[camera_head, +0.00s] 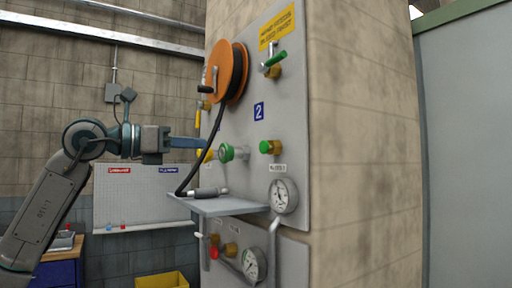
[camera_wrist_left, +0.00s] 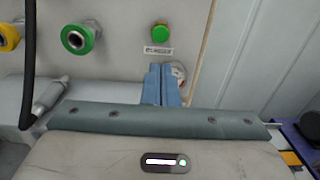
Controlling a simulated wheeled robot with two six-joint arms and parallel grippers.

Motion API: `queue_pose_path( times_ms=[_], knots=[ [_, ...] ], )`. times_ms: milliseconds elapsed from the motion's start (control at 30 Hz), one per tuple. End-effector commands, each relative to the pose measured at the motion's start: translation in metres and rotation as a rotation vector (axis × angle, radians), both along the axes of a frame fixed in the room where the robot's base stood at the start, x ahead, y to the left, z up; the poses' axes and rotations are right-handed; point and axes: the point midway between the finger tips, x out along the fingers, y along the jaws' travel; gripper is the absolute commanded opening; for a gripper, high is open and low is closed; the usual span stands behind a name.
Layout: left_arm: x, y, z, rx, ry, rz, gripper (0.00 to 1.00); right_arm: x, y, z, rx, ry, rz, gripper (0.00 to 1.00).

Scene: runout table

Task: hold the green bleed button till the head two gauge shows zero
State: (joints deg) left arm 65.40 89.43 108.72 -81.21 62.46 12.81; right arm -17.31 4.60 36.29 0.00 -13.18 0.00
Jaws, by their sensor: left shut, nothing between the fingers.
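The green bleed button (camera_head: 265,147) sits on a brass base on the grey panel marked 2, with a small label below it. It also shows in the left wrist view (camera_wrist_left: 160,32), above my fingertips. The round gauge (camera_head: 284,195) is below the label; its needle is too small to read surely. In the left wrist view my fingers partly hide the gauge (camera_wrist_left: 179,72). My left gripper (camera_head: 204,143) is shut and empty, pointing at the panel from the left. It is apart from the button. My right gripper is out of view.
A green-ringed coupling (camera_head: 227,153) and a yellow one (camera_head: 205,155) are left of the button. A hose reel (camera_head: 228,72) hangs above, its black hose running down to a shelf (camera_head: 222,207). A green-handled valve (camera_head: 274,64) is above the button. Another gauge (camera_head: 254,265) is lower down.

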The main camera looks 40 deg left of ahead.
Motion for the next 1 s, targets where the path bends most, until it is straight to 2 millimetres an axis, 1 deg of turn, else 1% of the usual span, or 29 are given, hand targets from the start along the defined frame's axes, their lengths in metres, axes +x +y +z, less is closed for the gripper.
queue_pose_path(
  times_ms=[300,367,467,567,800,1000],
  knots=[
    [0.000,0.001,0.000,0.001,0.001,0.003,0.00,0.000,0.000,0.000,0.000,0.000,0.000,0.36],
    [0.001,0.000,0.001,0.002,0.002,0.002,0.00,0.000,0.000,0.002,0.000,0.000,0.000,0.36],
    [0.009,-0.003,0.002,0.002,0.003,0.001,0.00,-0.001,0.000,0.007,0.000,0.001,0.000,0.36],
    [0.024,-0.007,0.004,0.001,0.004,-0.002,0.00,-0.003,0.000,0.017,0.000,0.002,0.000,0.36],
    [0.071,-0.022,0.006,-0.001,0.004,-0.004,0.00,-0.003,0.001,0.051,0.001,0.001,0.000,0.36],
    [0.105,-0.032,0.005,-0.001,0.003,-0.003,0.00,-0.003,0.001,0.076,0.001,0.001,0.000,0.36]
  ],
)
